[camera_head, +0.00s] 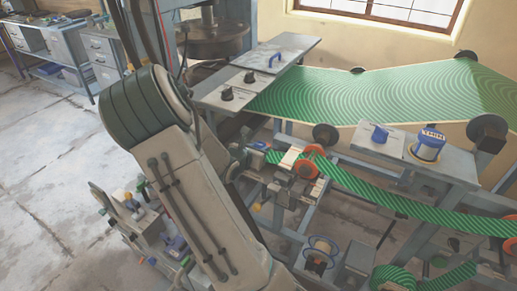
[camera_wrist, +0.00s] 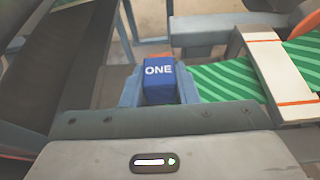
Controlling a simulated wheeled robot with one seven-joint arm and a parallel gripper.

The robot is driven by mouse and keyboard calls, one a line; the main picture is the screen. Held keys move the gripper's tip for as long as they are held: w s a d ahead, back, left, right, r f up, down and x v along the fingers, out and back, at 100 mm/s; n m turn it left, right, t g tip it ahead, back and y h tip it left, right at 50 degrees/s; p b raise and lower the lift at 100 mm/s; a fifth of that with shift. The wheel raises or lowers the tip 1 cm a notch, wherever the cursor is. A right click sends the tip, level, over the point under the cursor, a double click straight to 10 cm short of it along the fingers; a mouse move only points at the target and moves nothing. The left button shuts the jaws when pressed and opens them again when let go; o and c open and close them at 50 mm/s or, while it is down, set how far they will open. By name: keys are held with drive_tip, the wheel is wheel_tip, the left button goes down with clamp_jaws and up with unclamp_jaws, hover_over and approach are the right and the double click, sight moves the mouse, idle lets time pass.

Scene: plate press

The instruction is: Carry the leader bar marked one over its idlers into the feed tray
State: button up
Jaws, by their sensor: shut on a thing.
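My gripper (camera_wrist: 158,92) is shut on the blue grip block marked ONE (camera_wrist: 158,72), the handle of the leader bar, with a finger on each side. The bar itself is mostly hidden behind the block and fingers. A green striped web (camera_wrist: 222,80) runs right from beside the block, passing a cream bar with orange lines (camera_wrist: 272,62). In the head view my gripper (camera_head: 249,153) is at the left end of the lower striped web (camera_head: 380,192). The web passes orange idlers (camera_head: 314,152). I cannot tell which part is the feed tray.
A wide green patterned web (camera_head: 380,90) stretches above on dark rollers (camera_head: 326,135). A spool (camera_head: 318,250) sits low in front. Open floor (camera_head: 50,160) lies left.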

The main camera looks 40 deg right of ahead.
drive_tip(key=o, duration=1.1)
drive_tip(key=shift+a, duration=0.1)
drive_tip(key=p+v, duration=0.1)
drive_tip(key=v, duration=1.2)
drive_tip(key=shift+s+a+r, duration=0.1)
drive_tip(key=shift+s+a, duration=0.1)
drive_tip(key=shift+a, duration=0.1)
